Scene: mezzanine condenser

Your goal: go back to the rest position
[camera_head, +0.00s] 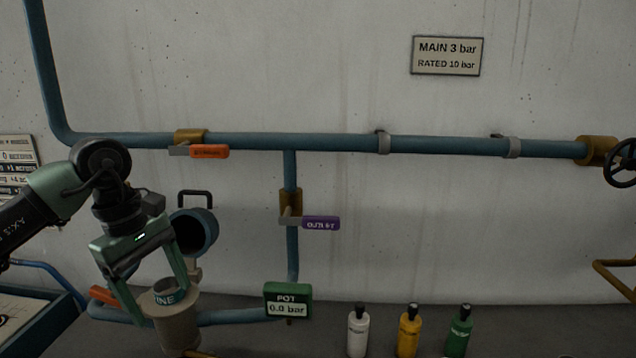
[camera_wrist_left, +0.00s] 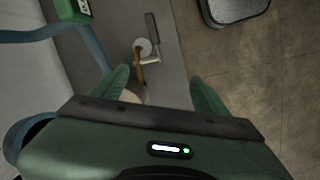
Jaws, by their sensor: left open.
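My left gripper (camera_head: 160,300) comes in from the left, pointing down, with its fingers spread apart over a beige pot (camera_head: 177,332). In the left wrist view the gripper (camera_wrist_left: 160,92) is open, with nothing held between the fingertips. A small piece of beige (camera_wrist_left: 130,97) shows near its left finger. My right gripper is in neither view.
A blue pipe (camera_head: 330,142) runs along the wall. An orange valve tag (camera_head: 209,151), a purple outlet handle (camera_head: 321,223) and a green pot gauge (camera_head: 288,300) reading 0.0 bar show. White (camera_head: 358,332), yellow (camera_head: 408,332) and green (camera_head: 458,332) bottles stand right.

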